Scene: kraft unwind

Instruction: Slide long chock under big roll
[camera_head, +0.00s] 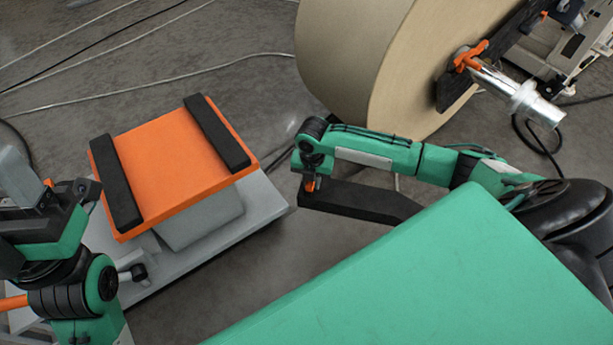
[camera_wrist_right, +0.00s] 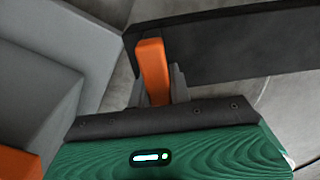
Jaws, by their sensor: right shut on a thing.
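The big roll (camera_head: 400,60), a large tan paper roll, stands at the top right of the head view. Its underside is partly hidden by my right arm. My right gripper (camera_head: 311,184) is shut on a long black chock (camera_head: 362,204), held near its left end. The chock is in front of the roll and apart from it, and my green body hides its right end. In the right wrist view the chock (camera_wrist_right: 235,45) extends to the right from the orange finger (camera_wrist_right: 152,70). My left gripper (camera_head: 45,195) is at the left edge, its jaws unclear.
An orange-topped stand (camera_head: 170,165) with a grey base (camera_head: 215,235) stands left of the chock. Two black bars (camera_head: 117,185) (camera_head: 218,133) lie along its opposite edges. A silver shaft with an orange clamp (camera_head: 470,57) projects from the roll. Cables (camera_head: 150,80) cross the floor at upper left.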

